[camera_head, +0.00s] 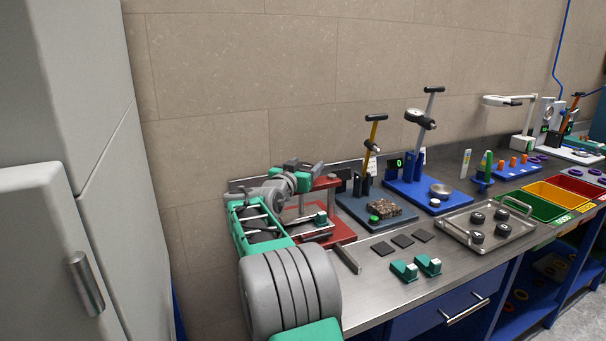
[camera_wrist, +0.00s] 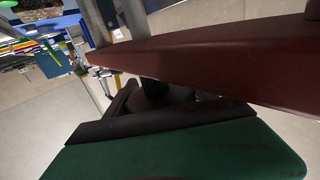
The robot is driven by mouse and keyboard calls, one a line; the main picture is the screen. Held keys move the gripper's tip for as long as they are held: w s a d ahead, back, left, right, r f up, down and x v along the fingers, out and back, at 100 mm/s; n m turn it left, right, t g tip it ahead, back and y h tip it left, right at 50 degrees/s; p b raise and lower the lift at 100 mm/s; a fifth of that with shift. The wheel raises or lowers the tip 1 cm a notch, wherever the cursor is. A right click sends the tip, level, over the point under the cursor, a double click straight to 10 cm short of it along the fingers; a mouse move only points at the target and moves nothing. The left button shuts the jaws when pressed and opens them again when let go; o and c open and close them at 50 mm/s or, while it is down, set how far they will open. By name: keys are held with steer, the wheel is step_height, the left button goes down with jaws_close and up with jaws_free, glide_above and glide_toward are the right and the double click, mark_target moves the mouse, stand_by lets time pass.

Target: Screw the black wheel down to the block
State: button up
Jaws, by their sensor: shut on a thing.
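The red press (camera_head: 340,232) stands at the left end of the bench. Its red upper block (camera_head: 327,182) spans two grey posts, and it fills much of the wrist view as a dark red bar (camera_wrist: 220,52). My gripper (camera_head: 314,170) is at the top of the press, beside this block, and is shut. In the wrist view, a dark round part that looks like the black wheel (camera_wrist: 154,90) sits at the fingers, close to the red bar. The fingers and my arm hide most of it. I cannot tell what gap is left between wheel and block.
A green-and-grey piece (camera_head: 320,218) is on the press base. Right of the press stand a grey-based press (camera_head: 352,207) and a blue-based gauge stand (camera_head: 400,188). Black pads (camera_head: 402,241), green blocks (camera_head: 404,271) and a metal tray (camera_head: 514,236) lie in front. A grey cabinet (camera_head: 60,140) bounds the left.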

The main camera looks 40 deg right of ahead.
steer(key=shift+s+d+m+g+h, duration=0.15)
steer(key=shift+m+g+h, duration=0.1)
steer(key=shift+m+g, duration=0.3)
steer(key=shift+s+a+m+g+h, duration=0.1)
steer(key=shift+m+g+h, duration=0.2)
steer(key=shift+g, duration=0.45)
steer(key=o, duration=1.4)
steer(key=shift+d, duration=0.1)
steer(key=b+v, duration=0.1)
steer(key=v, duration=0.7)
steer(key=shift+d, duration=0.1)
